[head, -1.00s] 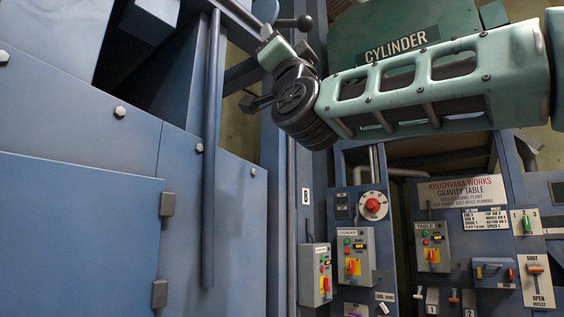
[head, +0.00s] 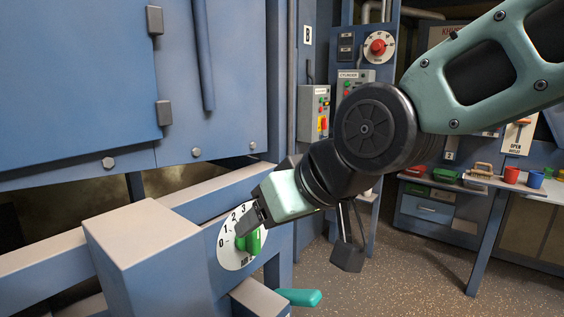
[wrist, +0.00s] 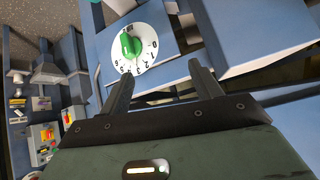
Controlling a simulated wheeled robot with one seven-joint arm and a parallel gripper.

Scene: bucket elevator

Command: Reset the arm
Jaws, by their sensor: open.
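My arm reaches across the head view, and my gripper (head: 247,222) is at a white numbered dial (head: 229,255) with a green knob (head: 255,241) on a blue frame. In the head view the gripper overlaps the dial and hides part of it. In the wrist view my gripper (wrist: 161,78) is open, its two fingers apart with nothing between them. There the dial (wrist: 149,33) and its green knob (wrist: 131,45) lie beyond the fingertips, and the fingers appear clear of the knob.
A blue box-shaped beam (head: 145,240) stands left of the dial. A teal handle (head: 298,297) sticks out below it. Control boxes (head: 314,112) and a red knob (head: 378,47) are on the panel behind. A bench with cups (head: 511,175) is at right. Speckled floor is open between.

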